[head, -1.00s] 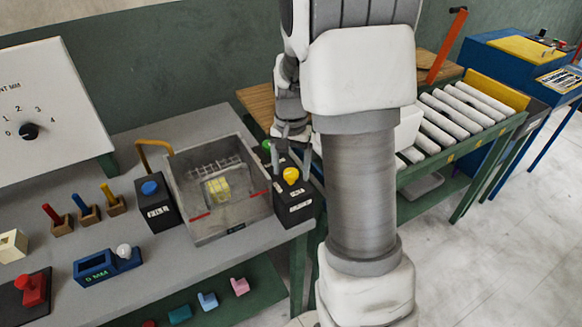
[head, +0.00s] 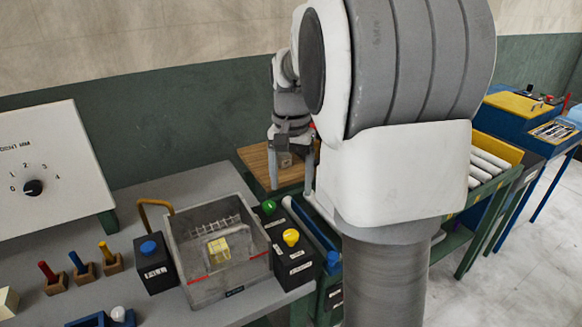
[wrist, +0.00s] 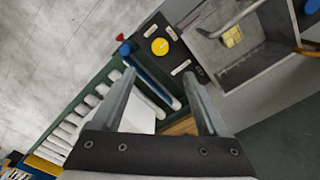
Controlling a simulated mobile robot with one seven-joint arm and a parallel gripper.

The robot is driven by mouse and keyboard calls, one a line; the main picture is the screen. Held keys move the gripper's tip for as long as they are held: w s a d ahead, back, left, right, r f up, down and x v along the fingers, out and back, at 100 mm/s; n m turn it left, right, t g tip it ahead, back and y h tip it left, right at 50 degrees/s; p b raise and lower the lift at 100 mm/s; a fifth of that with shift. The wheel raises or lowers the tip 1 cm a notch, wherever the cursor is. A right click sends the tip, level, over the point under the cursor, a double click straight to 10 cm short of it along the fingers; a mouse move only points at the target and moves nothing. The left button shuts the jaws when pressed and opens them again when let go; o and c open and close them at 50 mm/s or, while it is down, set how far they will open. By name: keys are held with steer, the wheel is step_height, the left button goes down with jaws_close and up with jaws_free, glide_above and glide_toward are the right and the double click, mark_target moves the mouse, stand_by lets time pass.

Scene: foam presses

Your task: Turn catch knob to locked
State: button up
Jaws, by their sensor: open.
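A yellow knob (head: 291,238) sits on top of a black box (head: 293,268) with white labels, right of the grey open-topped bin. The labels are too small to read, so I cannot tell its setting or be sure it is the catch knob. It also shows in the wrist view (wrist: 159,46), ahead of my fingertips. My gripper (head: 291,190) is open and empty, fingers pointing down, above and behind the yellow knob and apart from it. In the wrist view my gripper (wrist: 159,82) has its fingers spread, with nothing between them.
A green knob (head: 268,207) is just behind the yellow one. The grey bin (head: 184,262) holds a yellow block (head: 219,248). A black box with a blue button (head: 149,248) stands left of the bin. White rollers (head: 488,170) lie further right.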

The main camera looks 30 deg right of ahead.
step_height(320, 180, up, 3)
steer(key=shift+a, duration=0.1)
stand_by(0.6)
steer(key=s+a+n+t, duration=0.2)
steer(key=s+a+n, duration=0.2)
steer(key=s, duration=0.5)
steer(key=s+a+n+t, duration=0.3)
steer(key=s+a+n, duration=0.1)
steer(key=s+a, duration=0.4)
steer(key=shift+s+r+n+t, duration=0.3)
steer(key=shift+s+r+n, duration=0.1)
steer(key=shift+s, duration=0.45)
